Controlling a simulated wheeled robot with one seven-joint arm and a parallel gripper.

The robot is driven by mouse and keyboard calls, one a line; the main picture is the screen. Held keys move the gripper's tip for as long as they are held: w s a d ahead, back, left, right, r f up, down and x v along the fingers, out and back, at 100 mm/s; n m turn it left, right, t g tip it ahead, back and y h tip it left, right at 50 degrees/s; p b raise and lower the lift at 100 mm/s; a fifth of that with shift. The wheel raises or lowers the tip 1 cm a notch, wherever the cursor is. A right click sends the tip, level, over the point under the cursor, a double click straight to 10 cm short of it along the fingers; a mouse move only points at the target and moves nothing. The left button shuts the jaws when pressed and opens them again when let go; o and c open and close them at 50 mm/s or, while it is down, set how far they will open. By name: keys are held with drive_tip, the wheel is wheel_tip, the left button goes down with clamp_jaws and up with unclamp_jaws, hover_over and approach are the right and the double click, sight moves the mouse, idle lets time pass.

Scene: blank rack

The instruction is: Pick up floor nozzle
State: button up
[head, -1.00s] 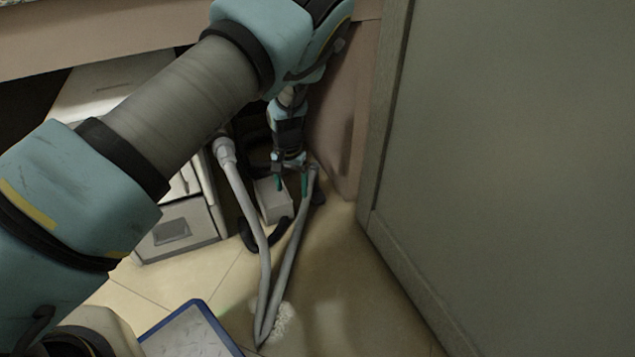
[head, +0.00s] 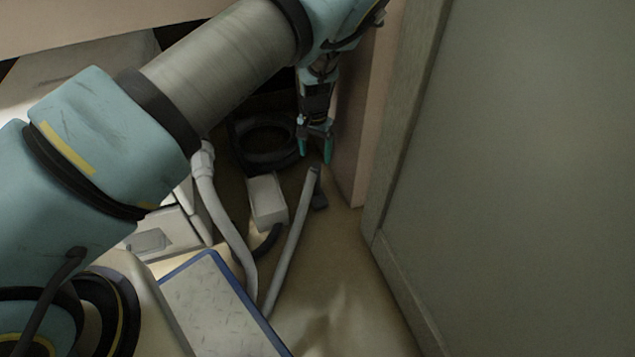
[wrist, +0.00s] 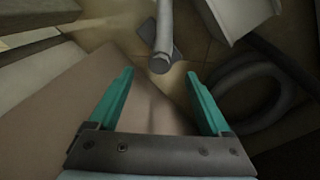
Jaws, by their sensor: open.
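I cannot tell whether the two are joined. My gripper (head: 315,152) is open and empty, just beyond the tube end in the head view. In the wrist view the tube end lies just past the gap between my teal fingertips (wrist: 160,76), apart from both.
A pinkish panel (head: 360,130) stands close to my gripper, beside a large grey-green door (head: 510,170). A black coil (head: 262,145), a white box (head: 267,200) and a pale hose (head: 226,215) crowd the left. Bare floor lies in front (head: 340,290).

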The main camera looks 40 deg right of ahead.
sight(315, 176)
wheel_tip(315, 176, down, 10)
drive_tip(key=b, duration=0.4)
drive_tip(key=shift+f, duration=0.15)
clamp_jaws()
idle(0.6)
idle(0.8)
